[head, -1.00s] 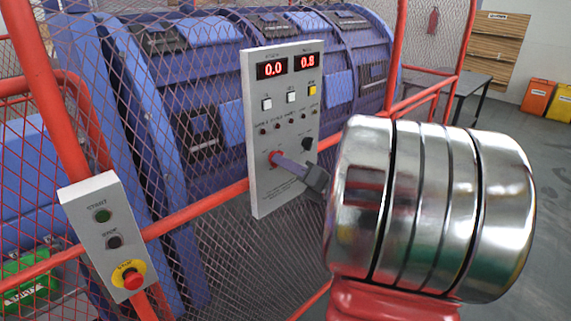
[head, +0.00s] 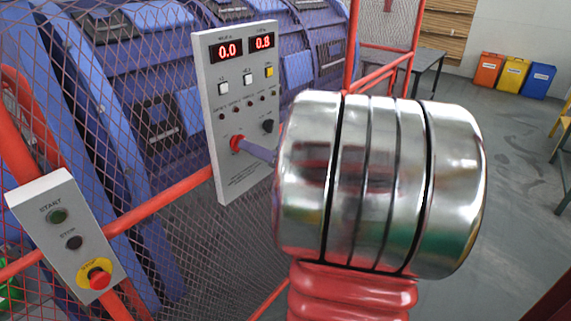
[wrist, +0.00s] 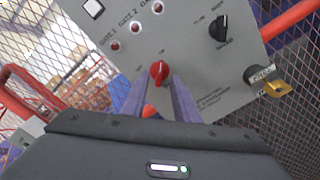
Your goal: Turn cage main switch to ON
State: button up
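The grey control panel (head: 212,105) hangs on the red-framed mesh cage, with red displays reading 0.0 and 0.8. A red rotary switch (head: 236,142) is on its lower part; it also shows in the wrist view (wrist: 159,71), handle close to upright and leaning slightly right in that picture. Its small labels are too blurred to read. My gripper (wrist: 158,82) has its two purple fingers on either side of the red switch, tips close to the panel, with gaps showing between them. In the head view one finger reaches the switch; my arm hides the gripper body.
A black knob (wrist: 219,27) is up and right of the red switch. A keyed switch with a yellow tag (wrist: 268,80) is further right. A start/stop box with a red emergency button (head: 99,278) stands at lower left. A red rail (head: 180,198) runs past the panel.

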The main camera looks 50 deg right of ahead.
jog(key=s, duration=1.1)
jog(key=shift+s+d, duration=0.15)
dwell(0.4)
